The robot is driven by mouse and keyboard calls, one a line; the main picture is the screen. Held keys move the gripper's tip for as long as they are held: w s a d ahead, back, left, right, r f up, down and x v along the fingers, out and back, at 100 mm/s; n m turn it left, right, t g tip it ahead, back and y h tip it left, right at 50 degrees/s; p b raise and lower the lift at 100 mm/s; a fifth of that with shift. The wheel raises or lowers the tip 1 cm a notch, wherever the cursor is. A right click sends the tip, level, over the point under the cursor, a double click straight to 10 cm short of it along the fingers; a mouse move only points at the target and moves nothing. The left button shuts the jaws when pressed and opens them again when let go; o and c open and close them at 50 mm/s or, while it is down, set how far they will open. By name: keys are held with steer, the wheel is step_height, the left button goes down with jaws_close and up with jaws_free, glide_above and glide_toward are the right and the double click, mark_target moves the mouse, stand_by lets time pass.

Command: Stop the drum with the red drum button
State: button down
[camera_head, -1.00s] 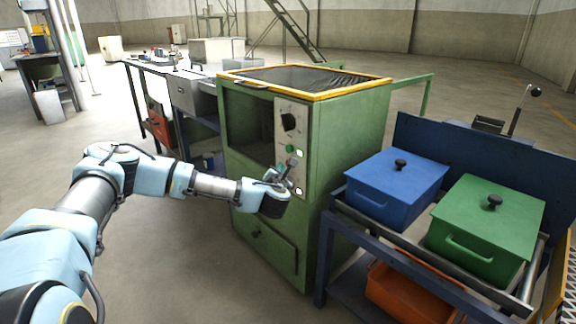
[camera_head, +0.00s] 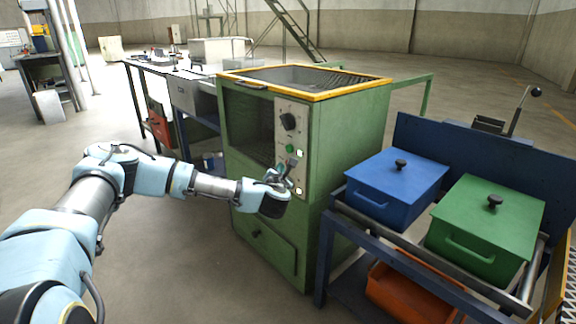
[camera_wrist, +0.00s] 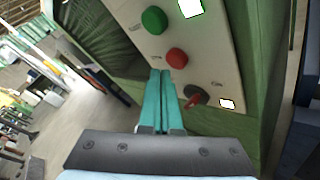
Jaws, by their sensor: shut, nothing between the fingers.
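The red drum button (camera_wrist: 177,58) is a round red cap on the pale control panel (camera_wrist: 207,65) of the green machine (camera_head: 345,150). It sits below a green button (camera_wrist: 154,20) in the wrist view. My gripper (camera_wrist: 160,73) is shut and empty, its teal fingertips just left of and below the red button. I cannot tell whether they touch it. In the head view my gripper (camera_head: 290,165) is at the panel and hides the red button. The drum shows as a ribbed dark surface (camera_head: 260,130) inside the machine's front opening.
A red-handled switch (camera_wrist: 195,96) sits on the panel near the fingers, beside a lit white lamp (camera_wrist: 227,103). A dark knob (camera_head: 288,121) is higher up. Right of the machine, a blue rack (camera_head: 345,228) holds a blue box (camera_head: 390,190) and a green box (camera_head: 485,225).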

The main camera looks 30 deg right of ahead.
steer(key=shift+d, duration=0.1)
steer(key=shift+w+d, duration=0.1)
steer(key=shift+d, duration=0.25)
steer(key=shift+w+d, duration=0.1)
steer(key=shift+d, duration=0.4)
stand_by(0.7)
stand_by(0.4)
steer(key=shift+s+a, duration=0.25)
steer(key=shift+a, duration=0.65)
steer(key=shift+s+a+p, duration=0.2)
steer(key=shift+s+a, duration=0.05)
steer(key=shift+a, duration=1)
steer(key=shift+s+a+p, duration=0.15)
steer(key=shift+s+a, duration=0.05)
steer(key=shift+a, duration=1.05)
